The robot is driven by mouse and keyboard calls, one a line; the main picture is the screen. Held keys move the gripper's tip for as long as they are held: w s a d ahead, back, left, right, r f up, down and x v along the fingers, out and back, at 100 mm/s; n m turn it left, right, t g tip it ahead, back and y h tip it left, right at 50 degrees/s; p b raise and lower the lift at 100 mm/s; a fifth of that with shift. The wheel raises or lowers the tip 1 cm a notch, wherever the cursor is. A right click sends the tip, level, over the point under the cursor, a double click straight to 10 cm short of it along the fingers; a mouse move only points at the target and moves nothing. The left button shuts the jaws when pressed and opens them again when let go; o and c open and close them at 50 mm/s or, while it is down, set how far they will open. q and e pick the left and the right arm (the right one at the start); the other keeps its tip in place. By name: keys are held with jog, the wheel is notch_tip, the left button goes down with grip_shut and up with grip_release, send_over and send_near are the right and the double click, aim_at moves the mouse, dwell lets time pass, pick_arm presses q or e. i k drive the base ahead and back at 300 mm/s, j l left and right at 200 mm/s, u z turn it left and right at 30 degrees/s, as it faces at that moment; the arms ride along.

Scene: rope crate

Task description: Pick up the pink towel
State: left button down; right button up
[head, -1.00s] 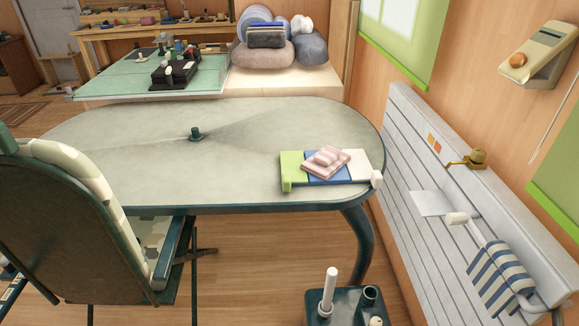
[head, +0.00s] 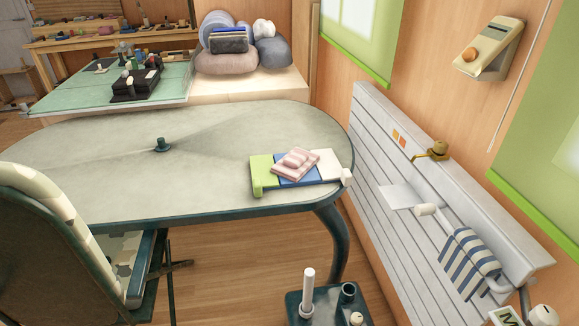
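A pink towel (head: 295,164), folded and pale with lighter stripes, lies on top of a flat green, blue and white item (head: 264,178) near the right end of the oval grey table (head: 150,190). A smaller folded or rolled pink piece sits on top of the towel. Neither of my grippers shows in the head view.
A dark green knob (head: 161,145) stands on the table's left part; the rest of the tabletop is clear. A chair (head: 45,245) stands at the front left. A dark stand with a white post (head: 308,290) is at the front. A striped blue cloth (head: 468,262) hangs by the right wall panel.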

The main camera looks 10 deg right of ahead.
aim_at(292, 166)
jog(key=i+j+u, duration=0.35)
jog(key=i+u, duration=0.35)
jog(key=i, duration=0.15)
